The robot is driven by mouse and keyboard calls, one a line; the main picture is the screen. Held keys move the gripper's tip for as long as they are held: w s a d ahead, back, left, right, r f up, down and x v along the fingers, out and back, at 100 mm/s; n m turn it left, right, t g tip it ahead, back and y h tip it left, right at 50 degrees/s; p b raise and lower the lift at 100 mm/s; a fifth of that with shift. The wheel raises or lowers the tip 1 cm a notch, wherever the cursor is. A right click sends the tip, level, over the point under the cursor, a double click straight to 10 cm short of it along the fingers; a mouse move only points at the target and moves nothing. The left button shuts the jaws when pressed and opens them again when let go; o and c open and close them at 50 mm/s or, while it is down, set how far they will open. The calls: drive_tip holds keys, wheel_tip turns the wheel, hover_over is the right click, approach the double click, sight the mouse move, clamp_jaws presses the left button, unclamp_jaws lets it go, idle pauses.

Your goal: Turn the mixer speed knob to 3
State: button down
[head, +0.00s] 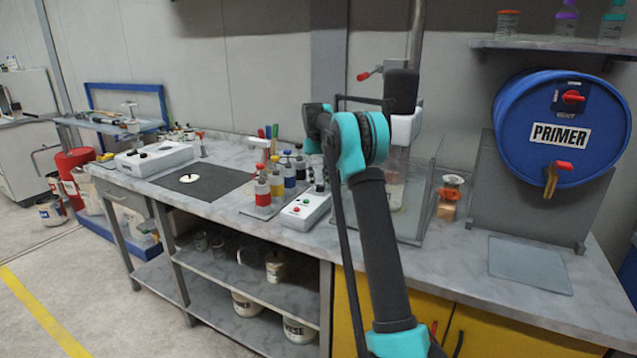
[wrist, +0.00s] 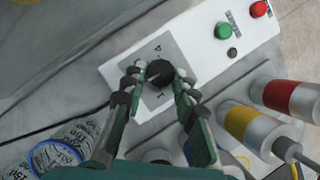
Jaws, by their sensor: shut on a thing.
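The mixer speed knob (wrist: 160,71) is black and round, on a grey dial plate (wrist: 155,50) with small numerals around it. The dial sits on a white control box (wrist: 205,42), which also shows in the head view (head: 303,213). A 4 seems to show above the knob in the wrist view; the other marks are hard to read, and I cannot tell where the knob points. My gripper (wrist: 158,78) is shut on the knob, one finger on each side. In the head view my arm hides most of the gripper.
Green (wrist: 222,31) and red (wrist: 259,9) buttons are on the same box. Bottles with red (wrist: 281,95) and yellow (wrist: 241,122) bands stand close beside it. A dark mat (head: 205,182) lies to the left.

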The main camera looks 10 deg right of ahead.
drive_tip(key=m, duration=0.2)
drive_tip(key=m+y, duration=0.1)
drive_tip(key=m, duration=0.1)
drive_tip(key=m+y, duration=0.1)
drive_tip(key=shift+d+m+t, duration=0.3)
drive_tip(key=shift+m, duration=0.1)
idle(0.4)
drive_tip(key=c, duration=1.2)
unclamp_jaws()
drive_tip(key=v, duration=1.2)
drive_tip(key=shift+d+f, duration=0.1)
drive_tip(key=shift+d, duration=0.15)
